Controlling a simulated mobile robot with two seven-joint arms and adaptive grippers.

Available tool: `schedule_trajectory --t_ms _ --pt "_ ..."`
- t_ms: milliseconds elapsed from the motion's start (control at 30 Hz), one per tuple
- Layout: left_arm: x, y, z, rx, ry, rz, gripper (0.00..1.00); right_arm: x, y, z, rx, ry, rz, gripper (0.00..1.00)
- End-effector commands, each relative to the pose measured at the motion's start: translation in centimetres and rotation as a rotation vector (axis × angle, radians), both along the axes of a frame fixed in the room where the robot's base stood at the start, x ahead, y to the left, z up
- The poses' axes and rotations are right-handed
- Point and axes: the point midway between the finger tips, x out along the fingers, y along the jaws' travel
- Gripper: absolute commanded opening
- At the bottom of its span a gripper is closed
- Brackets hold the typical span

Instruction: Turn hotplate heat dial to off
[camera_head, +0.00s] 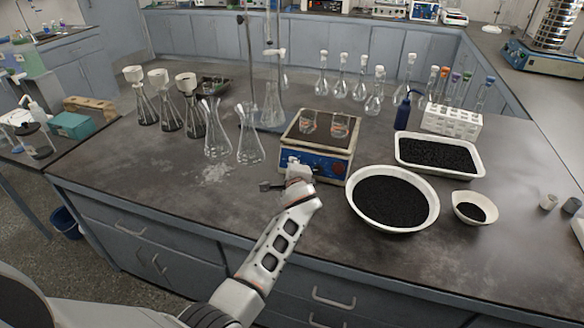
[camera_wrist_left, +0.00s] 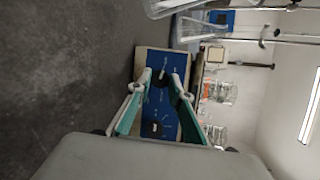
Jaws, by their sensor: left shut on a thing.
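The hotplate (camera_head: 318,132) stands on the bench with its blue front panel facing me. My left gripper (camera_head: 298,170) is at the left part of that panel in the head view. In the left wrist view, the fingers of my left gripper (camera_wrist_left: 164,77) are closed around a small dark dial (camera_wrist_left: 161,76) on the blue panel (camera_wrist_left: 160,103). A second dark dial (camera_wrist_left: 152,128) sits lower in that view, apart from the fingers. The panel's lettering is too small to read, so which dial sets heat cannot be told. My right gripper is not in view.
Two small beakers (camera_head: 309,123) stand on the hotplate. A round white bowl (camera_head: 425,224) of black grains is close on its right. Flasks with funnels and empty flasks (camera_head: 250,145) stand to its left. The bench front left is mostly clear.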

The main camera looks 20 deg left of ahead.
Motion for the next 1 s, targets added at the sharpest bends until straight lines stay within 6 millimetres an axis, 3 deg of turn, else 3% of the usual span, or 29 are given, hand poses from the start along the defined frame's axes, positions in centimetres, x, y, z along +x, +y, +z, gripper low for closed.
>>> schedule_trajectory --t_ms 100,133,167,200,633,1000 --pt "0.0 0.0 0.0 -0.002 0.0 0.001 0.0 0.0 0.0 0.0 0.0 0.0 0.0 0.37" --pt "0.0 0.0 0.0 -0.002 0.0 0.001 0.28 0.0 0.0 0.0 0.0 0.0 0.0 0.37" --pt "0.0 0.0 0.0 -0.002 0.0 0.001 0.35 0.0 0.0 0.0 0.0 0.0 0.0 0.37" --pt "0.0 0.0 0.0 -0.002 0.0 0.001 0.37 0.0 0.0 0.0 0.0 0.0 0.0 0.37" --pt "-0.1 0.1 -0.3 0.054 -0.002 -0.02 0.37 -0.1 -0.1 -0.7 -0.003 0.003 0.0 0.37" --pt "-0.2 0.4 -1.0 0.583 -0.018 -0.231 0.37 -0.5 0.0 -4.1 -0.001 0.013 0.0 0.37"
